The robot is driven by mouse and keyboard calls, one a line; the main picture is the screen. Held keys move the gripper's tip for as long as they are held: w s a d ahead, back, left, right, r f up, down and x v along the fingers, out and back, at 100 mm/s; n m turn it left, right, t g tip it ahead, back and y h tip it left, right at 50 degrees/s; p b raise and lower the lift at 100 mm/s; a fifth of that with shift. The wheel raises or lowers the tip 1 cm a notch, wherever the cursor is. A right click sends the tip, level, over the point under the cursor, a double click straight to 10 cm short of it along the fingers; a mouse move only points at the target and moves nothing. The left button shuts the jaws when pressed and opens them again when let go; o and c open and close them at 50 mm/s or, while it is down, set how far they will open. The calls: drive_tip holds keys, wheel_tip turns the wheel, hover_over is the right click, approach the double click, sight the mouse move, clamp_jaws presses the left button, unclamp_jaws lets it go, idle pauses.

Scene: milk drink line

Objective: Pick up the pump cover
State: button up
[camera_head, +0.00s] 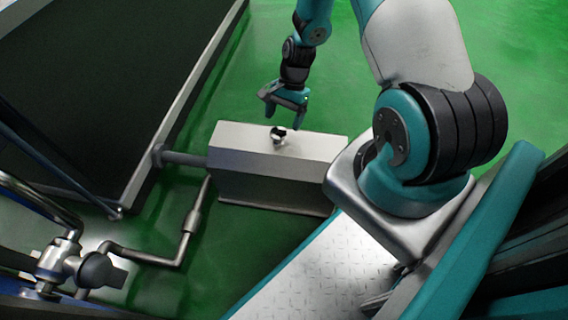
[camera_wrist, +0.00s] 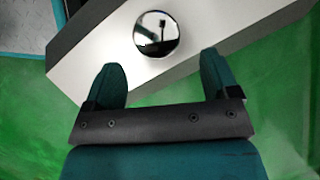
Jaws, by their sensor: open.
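The pump cover (camera_head: 248,160) looks like a grey metal box low over the green floor, with a small shiny round knob (camera_head: 278,135) on its top. In the wrist view, the pale top of the cover (camera_wrist: 100,50) runs diagonally, and the mirror-like knob (camera_wrist: 156,34) shows just beyond the fingertips, between their lines. My gripper (camera_head: 284,113) is open and empty, above and slightly behind the knob, apart from it. In the wrist view, its two teal fingers (camera_wrist: 160,62) are spread wide with nothing between them.
A pipe (camera_head: 182,157) meets the box's left end, beside a large dark metal-rimmed tray or belt (camera_head: 90,90). Bent metal piping with a valve (camera_head: 92,268) stands at lower left. Green floor (camera_head: 515,50) is clear at upper right.

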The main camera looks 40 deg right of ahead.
sight(280, 130)
drive_tip(key=b+x, duration=0.1)
drive_tip(key=x, duration=0.1)
drive_tip(key=b+x, duration=0.2)
drive_tip(key=x, duration=0.1)
drive_tip(key=shift+s+a+r, duration=0.1)
drive_tip(key=shift+s+a, duration=0.05)
drive_tip(key=shift+a, duration=0.2)
drive_tip(key=shift+r, duration=0.1)
clamp_jaws()
